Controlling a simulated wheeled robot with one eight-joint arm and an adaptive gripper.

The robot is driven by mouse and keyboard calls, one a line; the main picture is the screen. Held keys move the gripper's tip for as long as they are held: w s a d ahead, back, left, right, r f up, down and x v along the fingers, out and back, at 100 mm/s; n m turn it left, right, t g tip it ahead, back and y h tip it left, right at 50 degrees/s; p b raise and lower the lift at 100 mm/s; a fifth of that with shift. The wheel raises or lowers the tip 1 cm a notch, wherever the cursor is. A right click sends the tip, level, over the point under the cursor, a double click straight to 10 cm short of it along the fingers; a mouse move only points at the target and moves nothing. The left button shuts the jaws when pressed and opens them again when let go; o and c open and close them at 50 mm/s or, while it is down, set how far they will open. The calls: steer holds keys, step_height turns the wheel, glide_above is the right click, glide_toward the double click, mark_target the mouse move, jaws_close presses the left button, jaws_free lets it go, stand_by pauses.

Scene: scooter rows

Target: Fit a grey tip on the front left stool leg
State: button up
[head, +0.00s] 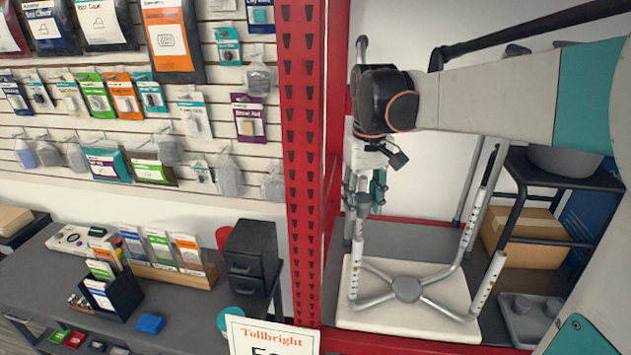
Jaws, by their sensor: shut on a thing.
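The stool stands upside down, its grey hub (407,289) low and its perforated legs pointing up. The front left leg (357,250) rises beneath my gripper (364,200), which points down from the dark wrist joint. My gripper is shut on a small piece, presumably a grey tip; the fingers mostly hide it. It is at or just above the leg's top; I cannot tell whether they touch. The front right leg (488,283) and a back right leg (468,225) are clear of my gripper.
The stool rests on a pale board (390,318) on a shelf. A red perforated post (301,150) stands close on the left. A grey tray (530,322) with round grey pieces lies right. A black rack (565,180) and cardboard box (522,236) stand behind it.

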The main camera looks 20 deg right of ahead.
mark_target(359, 239)
step_height(359, 239, down, 8)
steer(key=shift+w+r, duration=0.1)
steer(key=shift+r, duration=0.1)
stand_by(0.3)
steer(key=shift+f+b, duration=0.3)
steer(key=shift+f, duration=0.2)
steer(key=shift+f, duration=0.1)
steer(key=o, duration=1)
steer(key=shift+c, duration=0.2)
